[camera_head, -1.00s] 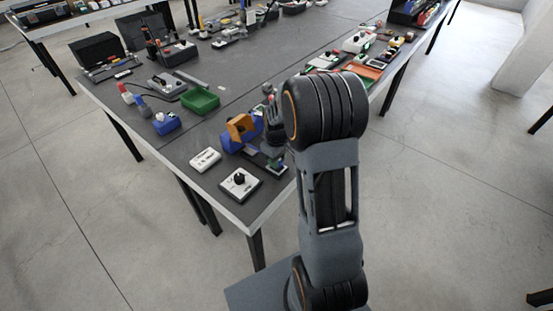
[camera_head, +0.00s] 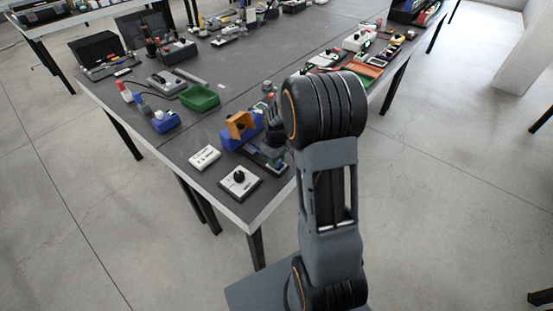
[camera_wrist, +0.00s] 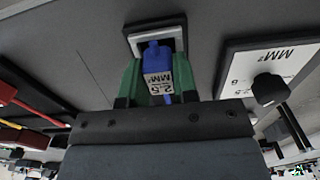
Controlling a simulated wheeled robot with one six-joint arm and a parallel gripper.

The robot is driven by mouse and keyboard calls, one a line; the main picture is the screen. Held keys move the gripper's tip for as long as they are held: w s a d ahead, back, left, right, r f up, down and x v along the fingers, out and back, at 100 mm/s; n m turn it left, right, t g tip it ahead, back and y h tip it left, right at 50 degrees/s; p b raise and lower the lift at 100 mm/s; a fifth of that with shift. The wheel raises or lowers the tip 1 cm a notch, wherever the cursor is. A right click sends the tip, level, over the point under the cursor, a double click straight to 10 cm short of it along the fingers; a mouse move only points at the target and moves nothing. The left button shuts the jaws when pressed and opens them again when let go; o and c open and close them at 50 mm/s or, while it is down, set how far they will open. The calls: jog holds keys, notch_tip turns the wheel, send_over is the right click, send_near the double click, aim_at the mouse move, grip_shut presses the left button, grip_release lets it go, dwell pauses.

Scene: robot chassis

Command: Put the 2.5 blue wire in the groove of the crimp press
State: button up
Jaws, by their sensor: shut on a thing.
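In the wrist view my gripper (camera_wrist: 157,78) has green fingers shut on the 2.5 blue wire (camera_wrist: 155,57), a blue piece with a grey label reading 2.5 MM². Its blue end overlaps the opening of a light grey rectangular frame (camera_wrist: 181,38) on a dark base. I cannot tell whether it touches or sits inside that frame. In the head view my gripper (camera_head: 276,160) is low over a dark device (camera_head: 254,152) near the table's front corner, and the wire is too small to make out. I cannot tell for sure which part is the crimp press groove.
A white box with a black knob (camera_head: 240,182) stands close by and shows at right in the wrist view (camera_wrist: 238,68). A green tray (camera_head: 199,97) lies farther back.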

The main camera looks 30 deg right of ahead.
jog(key=shift+f, duration=0.3)
jog(key=o, duration=1)
jog(key=shift+o, duration=0.2)
jog(key=shift+r, duration=0.1)
notch_tip(320, 180, up, 14)
jog(key=shift+p, duration=0.35)
